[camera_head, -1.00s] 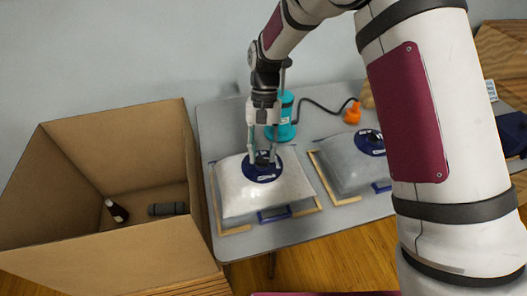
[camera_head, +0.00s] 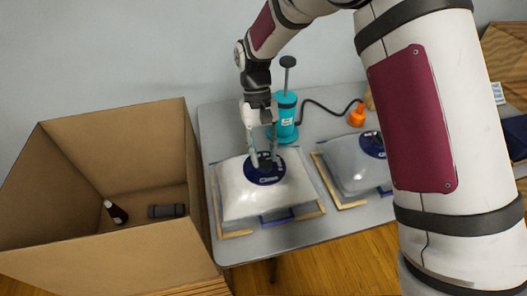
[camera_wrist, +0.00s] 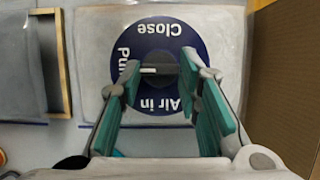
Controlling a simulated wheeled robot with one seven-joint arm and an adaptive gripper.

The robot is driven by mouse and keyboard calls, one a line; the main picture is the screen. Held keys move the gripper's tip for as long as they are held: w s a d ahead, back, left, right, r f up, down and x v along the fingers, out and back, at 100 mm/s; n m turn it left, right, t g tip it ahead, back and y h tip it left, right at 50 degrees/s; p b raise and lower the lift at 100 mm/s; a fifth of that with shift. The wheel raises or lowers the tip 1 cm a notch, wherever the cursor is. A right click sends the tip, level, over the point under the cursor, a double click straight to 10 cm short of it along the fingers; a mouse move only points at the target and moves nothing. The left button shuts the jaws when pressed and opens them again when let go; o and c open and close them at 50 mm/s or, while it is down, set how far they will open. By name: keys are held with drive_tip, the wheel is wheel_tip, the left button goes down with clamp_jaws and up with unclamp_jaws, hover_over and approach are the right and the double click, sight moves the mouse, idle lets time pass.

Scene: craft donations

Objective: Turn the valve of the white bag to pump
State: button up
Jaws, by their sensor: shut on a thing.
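The white bag (camera_head: 240,200) lies plump on the left half of the table. Its round blue valve plate (camera_head: 265,178) faces up; in the wrist view the plate (camera_wrist: 187,42) reads "Close" at the top, "Air in" at the bottom and a partly hidden "Pu…" at the left. The dark valve knob (camera_wrist: 160,66) sits in the middle, with its white mark pointing left, toward "Pu…". My gripper (camera_head: 264,164) reaches down to the knob; in the wrist view its teal fingers are shut on the knob's two sides.
A grey bag (camera_head: 350,170) with its own blue valve lies to the right. A teal pump (camera_head: 285,118) with a black hose and orange nozzle (camera_head: 357,116) stands behind. A large cardboard box (camera_head: 95,245) holding a bottle and a dark roll stands at the left.

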drive_tip(key=o, duration=1.2)
drive_tip(key=shift+c, duration=0.2)
drive_tip(key=shift+r, duration=0.1)
drive_tip(key=v, duration=1.1)
drive_tip(key=shift+w+r, duration=0.25)
drive_tip(key=shift+r, duration=0.1)
drive_tip(key=shift+a, duration=0.1)
